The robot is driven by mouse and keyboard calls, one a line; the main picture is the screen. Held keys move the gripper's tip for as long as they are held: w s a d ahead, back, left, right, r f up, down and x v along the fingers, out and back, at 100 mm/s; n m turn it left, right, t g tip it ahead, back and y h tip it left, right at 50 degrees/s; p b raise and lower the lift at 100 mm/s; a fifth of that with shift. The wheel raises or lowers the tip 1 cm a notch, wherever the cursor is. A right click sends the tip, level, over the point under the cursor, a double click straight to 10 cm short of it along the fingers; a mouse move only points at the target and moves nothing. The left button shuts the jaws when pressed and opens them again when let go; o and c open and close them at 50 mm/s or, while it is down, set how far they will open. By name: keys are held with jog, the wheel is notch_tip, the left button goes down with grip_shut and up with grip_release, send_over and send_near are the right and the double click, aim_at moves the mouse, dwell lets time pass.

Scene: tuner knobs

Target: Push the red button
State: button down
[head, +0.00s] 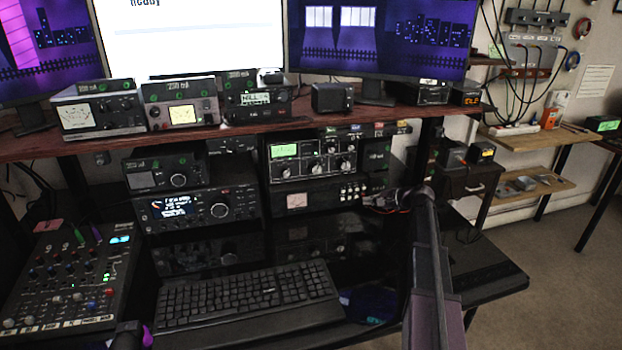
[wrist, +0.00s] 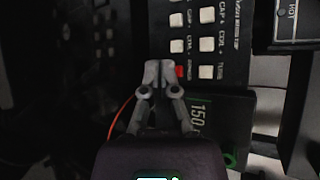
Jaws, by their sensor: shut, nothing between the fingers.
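The red button (wrist: 180,71) shows in the wrist view as a small red patch on a dark panel (wrist: 235,55) with rows of white square buttons. My gripper (wrist: 157,69) is shut and empty. Its fingertips are just left of the red button and partly overlap its edge in the picture; I cannot tell whether they touch it. In the head view my gripper (head: 384,201) is at the right end of the lower black unit (head: 320,199) with white buttons. I cannot make out the red button in the head view.
A wooden shelf (head: 220,139) with radios is above. A keyboard (head: 245,297) and a mixer (head: 70,280) are on the desk. Floor at the right is clear.

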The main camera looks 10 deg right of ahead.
jog(key=shift+w, duration=0.1)
jog(key=shift+w, duration=0.35)
jog(key=shift+w, duration=0.15)
dwell(0.7)
jog(key=shift+s, duration=0.6)
dwell(0.4)
jog(key=shift+s+d, duration=0.1)
jog(key=shift+s, duration=2.9)
